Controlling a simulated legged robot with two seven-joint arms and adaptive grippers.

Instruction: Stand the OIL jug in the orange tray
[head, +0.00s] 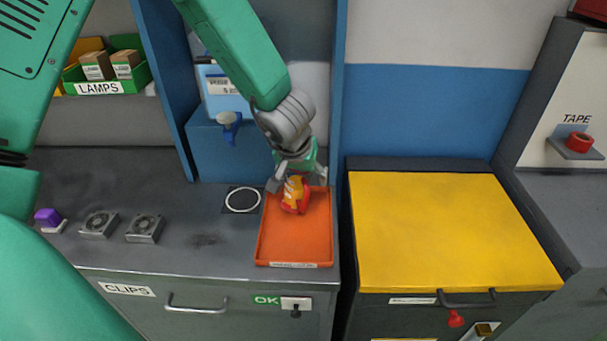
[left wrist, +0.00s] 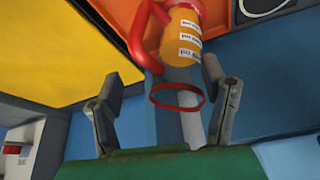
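The yellow-orange jug with a red handle (head: 294,194) is over the far part of the orange tray (head: 293,240). It appears to be in the tray, but I cannot tell for sure whether its base rests flat. In the left wrist view the jug (left wrist: 184,35) shows small white labels, with the tray (left wrist: 113,12) behind it. My left gripper (head: 298,178) is just above and behind the jug. In the left wrist view its two fingers (left wrist: 162,75) are spread wide, with visible gaps to the jug's body. A thin red ring shows between them. My right gripper is not in view.
A white ring mark (head: 242,200) lies left of the tray. Two grey fan units (head: 144,228) and a purple item (head: 47,217) stand further left. A blue cabinet post (head: 340,90) rises behind the tray's right side. A yellow-topped cabinet (head: 450,230) is to the right.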

